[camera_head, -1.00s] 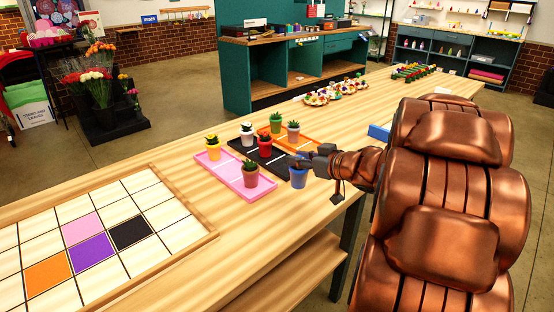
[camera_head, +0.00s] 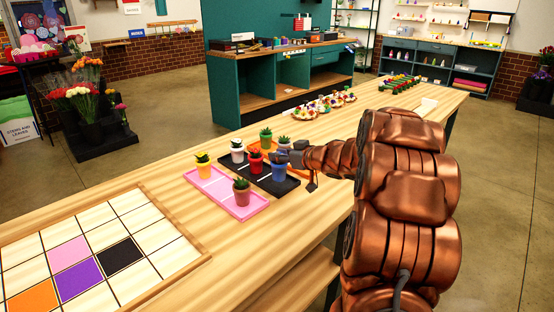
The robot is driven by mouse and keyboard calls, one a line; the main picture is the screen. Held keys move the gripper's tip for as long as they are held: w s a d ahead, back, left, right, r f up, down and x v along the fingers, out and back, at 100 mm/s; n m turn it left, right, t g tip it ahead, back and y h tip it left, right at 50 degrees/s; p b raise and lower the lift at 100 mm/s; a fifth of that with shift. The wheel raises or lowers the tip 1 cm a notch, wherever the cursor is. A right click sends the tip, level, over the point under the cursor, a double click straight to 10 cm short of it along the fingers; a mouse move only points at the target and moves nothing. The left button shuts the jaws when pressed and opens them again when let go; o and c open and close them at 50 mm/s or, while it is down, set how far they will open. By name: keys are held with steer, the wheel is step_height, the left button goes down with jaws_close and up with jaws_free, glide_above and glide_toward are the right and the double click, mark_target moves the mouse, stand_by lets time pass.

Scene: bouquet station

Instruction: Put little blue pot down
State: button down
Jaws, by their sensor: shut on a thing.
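The little blue pot (camera_head: 278,172) is at the right end of the black tray (camera_head: 262,180), beside the red pot (camera_head: 256,166). My gripper (camera_head: 290,156) is shut on the blue pot from the right, and its fingers partly hide the pot's top and plant. The pot looks upright. I cannot tell whether its base touches the black tray or hangs just above it. The white pot (camera_head: 237,156) stands at the black tray's far left part.
The pink tray (camera_head: 221,187) in front holds a yellow pot (camera_head: 203,172) and a terracotta pot (camera_head: 242,197). Behind, a green plant (camera_head: 265,134) and another potted plant (camera_head: 284,143) stand close to my gripper. The grid board (camera_head: 90,250) lies at left.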

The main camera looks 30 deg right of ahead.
steer(key=shift+w+d+f, duration=0.25)
steer(key=shift+w+f, duration=0.35)
steer(key=shift+f, duration=0.05)
steer(key=shift+w+d+f, duration=0.25)
steer(key=shift+w+f, duration=0.35)
steer(key=shift+w+d+f, duration=0.25)
steer(key=shift+w+f, duration=0.35)
steer(key=shift+f, duration=0.05)
steer(key=shift+f, duration=0.1)
steer(key=c, duration=0.9)
jaws_free()
steer(key=shift+f, duration=0.1)
steer(key=shift+s+r, duration=0.15)
steer(key=shift+r, duration=0.1)
steer(key=v, duration=1.1)
steer(key=shift+s+d, duration=0.15)
steer(key=shift+s, duration=0.2)
